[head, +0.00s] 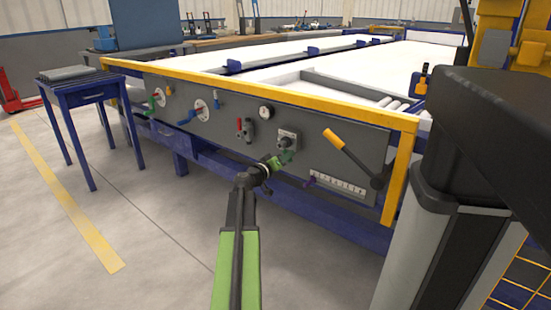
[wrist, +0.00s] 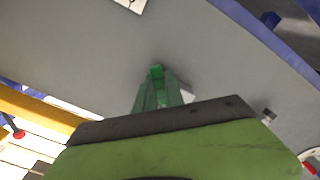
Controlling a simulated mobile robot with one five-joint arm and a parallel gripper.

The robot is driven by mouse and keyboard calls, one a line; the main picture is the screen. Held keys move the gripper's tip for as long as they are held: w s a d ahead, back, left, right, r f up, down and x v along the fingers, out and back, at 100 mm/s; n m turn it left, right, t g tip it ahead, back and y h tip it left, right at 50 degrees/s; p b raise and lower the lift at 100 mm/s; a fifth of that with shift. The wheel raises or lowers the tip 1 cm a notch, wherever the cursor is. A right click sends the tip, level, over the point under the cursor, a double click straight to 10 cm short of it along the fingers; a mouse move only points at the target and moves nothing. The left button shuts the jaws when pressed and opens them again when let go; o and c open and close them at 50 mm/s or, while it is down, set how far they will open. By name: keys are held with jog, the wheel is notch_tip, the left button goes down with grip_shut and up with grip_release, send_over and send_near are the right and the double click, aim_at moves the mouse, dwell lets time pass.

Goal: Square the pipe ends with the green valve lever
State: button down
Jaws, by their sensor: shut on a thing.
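My gripper (head: 278,162) is at the front of the grey control panel, on a dark green lever (head: 287,156) below a small grey valve box (head: 288,138). In the wrist view, the green lever (wrist: 157,73) shows between my narrow green fingers (wrist: 158,92), which are shut on it. My fingers hide part of the lever, and its exact angle is hard to tell. The pipe ends are too small to make out; a few pale rollers or pipes (head: 398,104) show at the right end of the table.
Open floor lies in front.

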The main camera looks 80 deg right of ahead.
jog(key=shift+w, duration=0.35)
jog(key=shift+d+r, duration=0.1)
jog(key=shift+d, duration=0.05)
jog(key=c, duration=1.5)
grip_release()
jog(key=shift+s, duration=0.1)
jog(key=shift+o, duration=0.3)
jog(key=shift+s, duration=0.15)
jog(key=v, duration=1.7)
jog(key=shift+a, duration=0.25)
